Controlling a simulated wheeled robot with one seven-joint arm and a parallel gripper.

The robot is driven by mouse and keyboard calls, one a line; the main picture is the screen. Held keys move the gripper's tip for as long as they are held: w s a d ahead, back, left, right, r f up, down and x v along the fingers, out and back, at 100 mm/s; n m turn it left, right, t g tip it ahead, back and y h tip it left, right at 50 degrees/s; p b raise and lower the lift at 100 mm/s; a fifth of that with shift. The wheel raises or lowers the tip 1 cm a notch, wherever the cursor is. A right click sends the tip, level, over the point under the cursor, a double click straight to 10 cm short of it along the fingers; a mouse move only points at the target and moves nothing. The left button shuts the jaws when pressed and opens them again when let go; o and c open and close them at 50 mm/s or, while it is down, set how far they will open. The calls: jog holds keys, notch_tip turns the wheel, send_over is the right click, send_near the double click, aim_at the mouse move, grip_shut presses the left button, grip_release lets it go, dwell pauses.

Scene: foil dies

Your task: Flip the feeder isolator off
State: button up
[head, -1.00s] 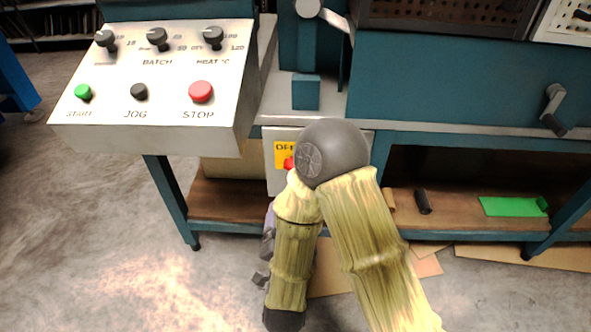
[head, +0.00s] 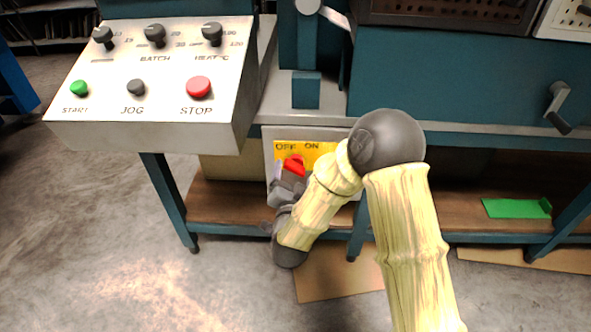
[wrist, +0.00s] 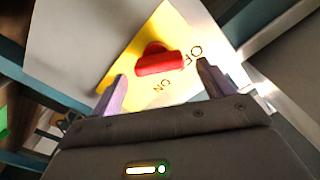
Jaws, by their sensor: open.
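The feeder isolator is a pale box (head: 268,150) with a yellow plate (head: 325,148) marked OFF on the left and ON on the right, under the bench edge. Its red handle (head: 294,162) sits below the labels, partly hidden by my gripper (head: 288,180). In the wrist view the red handle (wrist: 160,63) lies ahead of my gripper (wrist: 162,82), between the lines of its two fingers. The fingers are apart with nothing held, and a gap of yellow plate shows between them and the handle. I cannot tell which label the handle points to.
A control panel (head: 90,130) with START, JOG and STOP buttons juts out at the upper left. A crank handle (head: 557,105) is on the teal machine at right. A wooden shelf (head: 225,203) runs below, with a green sheet (head: 515,208). The floor at left is clear.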

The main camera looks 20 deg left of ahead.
aim_at(294, 172)
jog(key=shift+b+x, duration=0.35)
jog(key=shift+x, duration=1.55)
jog(key=c, duration=1)
jog(key=shift+a+n, duration=0.1)
jog(key=shift+n, duration=0.3)
jog(key=n+p, duration=0.1)
jog(key=n, duration=0.2)
jog(key=shift+s+a+p, duration=0.1)
jog(key=shift+p, duration=0.3)
jog(key=shift+f+n+p, duration=0.1)
jog(key=shift+n+p, duration=0.5)
jog(key=shift+n, duration=0.9)
